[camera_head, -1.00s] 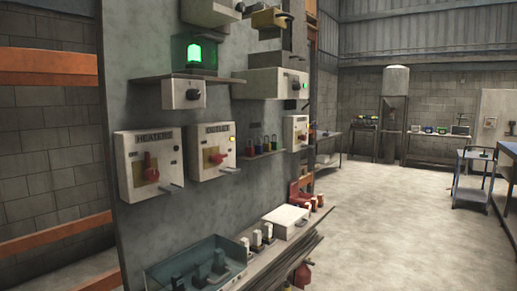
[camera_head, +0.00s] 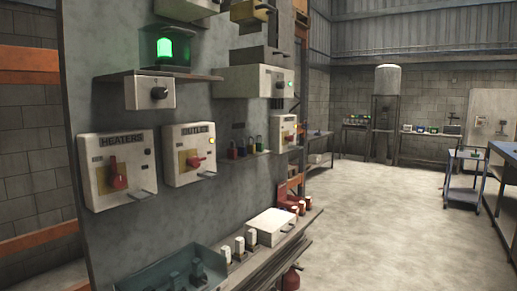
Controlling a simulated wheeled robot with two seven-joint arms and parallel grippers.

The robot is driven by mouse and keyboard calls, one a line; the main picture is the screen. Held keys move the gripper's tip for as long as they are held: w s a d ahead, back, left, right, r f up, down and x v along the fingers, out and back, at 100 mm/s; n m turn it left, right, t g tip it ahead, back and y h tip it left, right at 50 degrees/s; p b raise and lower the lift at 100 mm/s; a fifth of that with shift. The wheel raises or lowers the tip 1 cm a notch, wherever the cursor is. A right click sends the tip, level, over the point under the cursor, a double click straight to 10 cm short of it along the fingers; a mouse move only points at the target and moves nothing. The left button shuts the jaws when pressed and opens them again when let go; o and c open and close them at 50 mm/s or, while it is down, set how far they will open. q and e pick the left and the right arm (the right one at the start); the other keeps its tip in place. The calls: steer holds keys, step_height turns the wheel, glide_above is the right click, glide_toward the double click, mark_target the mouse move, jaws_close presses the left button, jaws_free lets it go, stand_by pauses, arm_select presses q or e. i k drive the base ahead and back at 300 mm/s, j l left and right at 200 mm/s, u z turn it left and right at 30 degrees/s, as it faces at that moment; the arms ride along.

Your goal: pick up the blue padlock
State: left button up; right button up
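A row of small padlock-shaped items in several colours stands on a small shelf (camera_head: 246,154) on the grey panel, right of the two white switch boxes. A dark bluish one, which looks like the blue padlock (camera_head: 241,149), is in this row between a red one (camera_head: 233,152) and a yellowish one (camera_head: 250,146). They are too small to tell their colours surely. Neither of my grippers is in view.
The grey panel (camera_head: 110,250) carries the heaters box (camera_head: 120,168), a second switch box (camera_head: 189,154) and a green lamp (camera_head: 165,48). A lower ledge holds a teal tray (camera_head: 165,275) and a white box (camera_head: 270,226). Open floor (camera_head: 375,220) lies right, beside a blue cart (camera_head: 464,175).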

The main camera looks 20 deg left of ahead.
mark_target(241, 150)
steer(key=i+l+z, duration=0.1)
steer(key=i+z, duration=0.35)
steer(key=i, duration=1.4)
steer(key=i+u, duration=0.35)
steer(key=i+l+u, duration=0.55)
steer(key=i+u, duration=0.15)
steer(key=i, duration=0.15)
